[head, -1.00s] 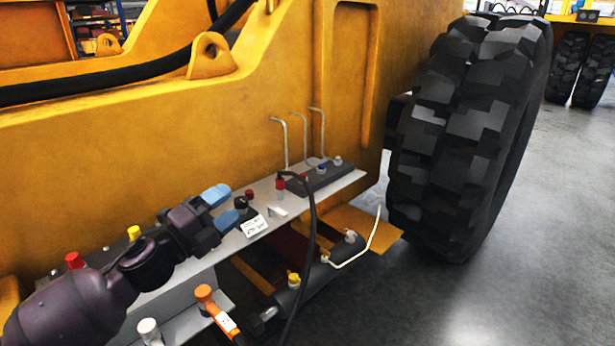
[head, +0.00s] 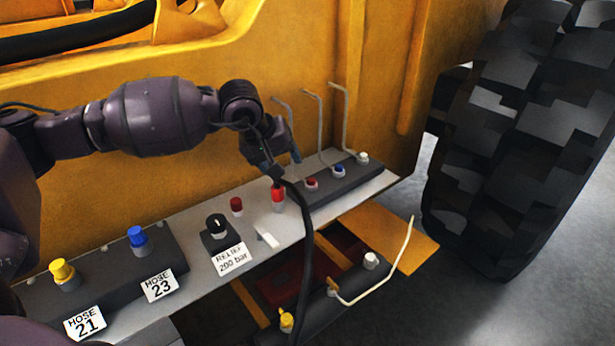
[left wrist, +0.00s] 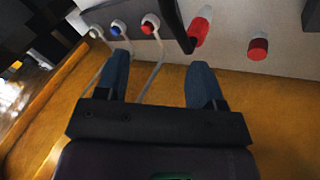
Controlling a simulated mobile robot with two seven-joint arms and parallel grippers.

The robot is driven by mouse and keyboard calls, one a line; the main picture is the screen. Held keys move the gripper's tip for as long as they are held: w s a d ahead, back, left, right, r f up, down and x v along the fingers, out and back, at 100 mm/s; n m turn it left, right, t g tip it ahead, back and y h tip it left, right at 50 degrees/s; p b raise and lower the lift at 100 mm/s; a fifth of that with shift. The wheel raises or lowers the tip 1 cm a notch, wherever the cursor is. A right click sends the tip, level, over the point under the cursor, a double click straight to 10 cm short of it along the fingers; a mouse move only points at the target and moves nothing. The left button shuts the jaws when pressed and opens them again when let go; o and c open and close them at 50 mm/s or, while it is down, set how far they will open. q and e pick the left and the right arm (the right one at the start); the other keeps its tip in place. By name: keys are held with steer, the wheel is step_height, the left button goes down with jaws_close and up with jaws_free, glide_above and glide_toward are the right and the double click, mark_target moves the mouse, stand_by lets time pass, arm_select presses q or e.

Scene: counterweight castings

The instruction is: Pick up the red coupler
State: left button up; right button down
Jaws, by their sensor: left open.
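The red coupler (head: 278,195), at the end of a black hose (head: 308,235), stands upright on the grey shelf (head: 190,235). In the left wrist view the red coupler (left wrist: 201,28) lies beyond the right finger, with the dark hose beside it. My left gripper (head: 284,165) is above and just behind the coupler, apart from it as far as I can tell. In the left wrist view its blue fingers (left wrist: 158,75) are spread with nothing between them. The fingers are partly hidden in the head view. My right gripper is not in view.
A shorter red cap (head: 236,206) stands left of the coupler, by a black relief knob (head: 216,224). A valve block (head: 330,185) with red, blue and white caps and bent grey pipes (head: 318,130) stands to the right. The yellow body wall (head: 200,180) rises behind.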

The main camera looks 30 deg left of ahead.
mark_target(278, 183)
arm_select(q)
steer(key=a+f+m+y, duration=0.1)
steer(key=w+a+f+m+y, duration=0.1)
steer(key=f+m, duration=0.1)
steer(key=w+a+f+m, duration=0.1)
steer(key=f, duration=0.1)
steer(key=shift+a+f+m+y, duration=0.25)
steer(key=shift+a+m+y, duration=0.15)
steer(key=shift+s+d+b+x, duration=0.1)
steer(key=shift+b+x, duration=0.1)
steer(key=shift+x, duration=1.1)
steer(key=shift+s+d+b+x, duration=0.1)
steer(key=shift+s+b+x, duration=0.05)
steer(key=shift+x, duration=1.15)
steer(key=shift+f, duration=0.1)
steer(key=c, duration=1.1)
steer(key=shift+o, duration=0.2)
